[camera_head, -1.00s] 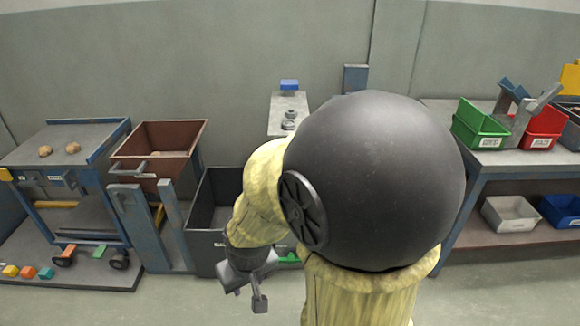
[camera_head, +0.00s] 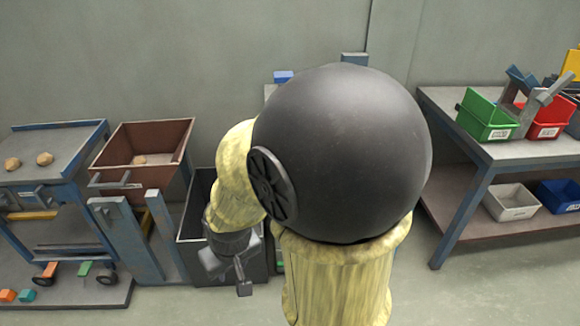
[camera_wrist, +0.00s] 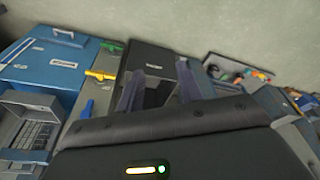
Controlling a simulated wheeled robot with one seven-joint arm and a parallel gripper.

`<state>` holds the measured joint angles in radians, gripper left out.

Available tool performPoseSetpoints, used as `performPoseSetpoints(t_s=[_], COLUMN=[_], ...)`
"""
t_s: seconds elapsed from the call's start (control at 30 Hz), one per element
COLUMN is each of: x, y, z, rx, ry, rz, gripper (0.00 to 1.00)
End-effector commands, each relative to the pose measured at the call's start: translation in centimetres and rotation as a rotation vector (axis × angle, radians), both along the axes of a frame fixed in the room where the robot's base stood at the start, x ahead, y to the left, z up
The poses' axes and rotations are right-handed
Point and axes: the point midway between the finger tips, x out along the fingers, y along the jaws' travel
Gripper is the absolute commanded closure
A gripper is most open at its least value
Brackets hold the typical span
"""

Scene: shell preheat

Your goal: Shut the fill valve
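The fill valve cannot be made out for certain. In the wrist view a yellow lever-like handle (camera_wrist: 101,75) lies on a grey surface left of centre, and a blue handle-like piece (camera_wrist: 87,108) is below it; I cannot tell whether either is the valve. My gripper (camera_wrist: 160,88) shows two dark fingers set apart with nothing seen between them, in front of a dark box. In the head view my gripper (camera_head: 238,272) hangs low, in front of the dark bin, and appears to touch nothing.
A blue cabinet (camera_wrist: 45,66) stands left in the wrist view. In the head view a brown bin (camera_head: 150,178) and a blue-framed cart (camera_head: 60,135) stand left. The dark bin (camera_head: 190,245) is beside my arm. A bench (camera_head: 530,152) with coloured bins stands right, clear floor before it.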

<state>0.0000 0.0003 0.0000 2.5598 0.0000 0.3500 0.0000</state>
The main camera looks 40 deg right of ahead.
Motion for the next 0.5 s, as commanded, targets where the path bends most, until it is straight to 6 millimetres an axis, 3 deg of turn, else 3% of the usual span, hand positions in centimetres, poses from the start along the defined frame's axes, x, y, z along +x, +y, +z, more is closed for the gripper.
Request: performPoseSetpoints(t_s=[0.13, 0.2, 0.3, 0.37, 0.5], x=[0.0, 0.0, 0.6, 1.4, 5.1], y=[0.0, 0.0, -0.2, -0.6, -2.4], z=[0.0, 0.0, -0.1, -0.2, -0.8], rx=[0.000, 0.000, -0.001, -0.003, -0.012], ry=[0.000, 0.000, -0.012, -0.031, -0.119], rz=[0.000, 0.000, -0.005, -0.012, -0.045], gripper=[0.64, 0.56, 0.56, 0.56, 0.56])
